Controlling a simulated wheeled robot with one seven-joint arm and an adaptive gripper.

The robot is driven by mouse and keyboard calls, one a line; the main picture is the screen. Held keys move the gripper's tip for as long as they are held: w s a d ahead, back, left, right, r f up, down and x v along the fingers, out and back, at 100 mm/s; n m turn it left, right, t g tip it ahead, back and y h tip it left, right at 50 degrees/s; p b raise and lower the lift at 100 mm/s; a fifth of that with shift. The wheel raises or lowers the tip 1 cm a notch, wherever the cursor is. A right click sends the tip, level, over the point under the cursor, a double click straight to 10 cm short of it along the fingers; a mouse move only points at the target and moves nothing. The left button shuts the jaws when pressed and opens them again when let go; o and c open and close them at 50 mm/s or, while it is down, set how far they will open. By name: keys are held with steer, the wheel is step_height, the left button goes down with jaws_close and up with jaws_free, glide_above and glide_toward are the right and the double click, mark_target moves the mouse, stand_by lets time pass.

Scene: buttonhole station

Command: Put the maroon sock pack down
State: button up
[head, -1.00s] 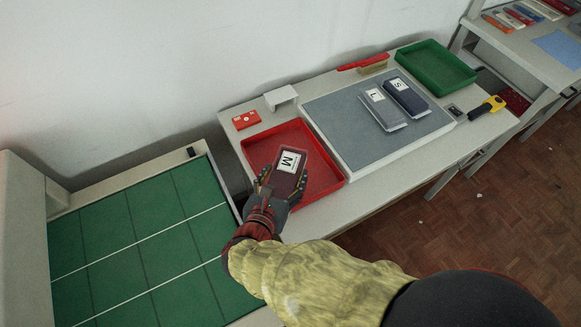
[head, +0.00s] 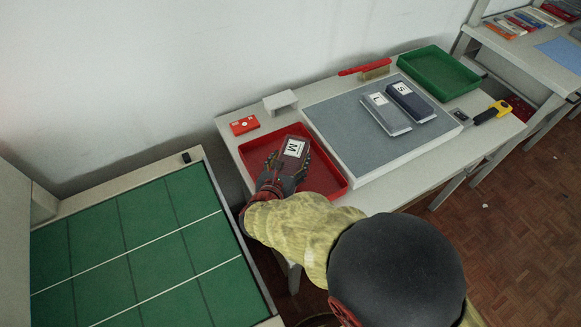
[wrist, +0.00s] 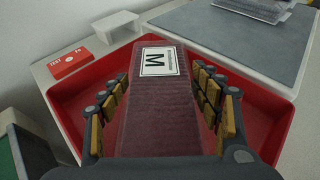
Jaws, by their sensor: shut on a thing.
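The maroon sock pack (wrist: 157,105) carries a white label with the letter M. It lies between the fingers of my gripper (wrist: 160,120), which is shut on it from both sides. In the head view the maroon pack (head: 289,163) and my gripper (head: 280,172) are over the red tray (head: 331,197). The tray's walls also show around the pack in the wrist view (wrist: 68,112). I cannot tell whether the pack touches the tray floor. No other pack shows in the red tray.
Right of the red tray is a grey mat (head: 340,115) with a grey pack L (head: 384,114) and a navy pack S (head: 412,102). A green-topped table (head: 140,240) is at left.

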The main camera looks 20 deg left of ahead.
mark_target(290, 165)
steer(key=shift+w+a+f+b, duration=0.1)
steer(key=shift+w+f+b, duration=0.1)
steer(key=shift+f+b, duration=0.55)
steer(key=shift+w+f+b, duration=0.15)
steer(key=shift+f+b, duration=0.15)
steer(key=shift+f, duration=0.85)
steer(key=shift+f, duration=0.15)
steer(key=o, duration=1.4)
steer(key=shift+c, duration=0.2)
steer(key=shift+r, duration=0.25)
steer(key=p+v, duration=0.3)
steer(key=v, duration=0.7)
steer(key=shift+s+r+p, duration=0.15)
steer(key=shift+s+p, duration=0.1)
steer(key=shift+p, duration=0.05)
steer(key=shift+s+r, duration=0.2)
steer(key=shift+s, duration=0.5)
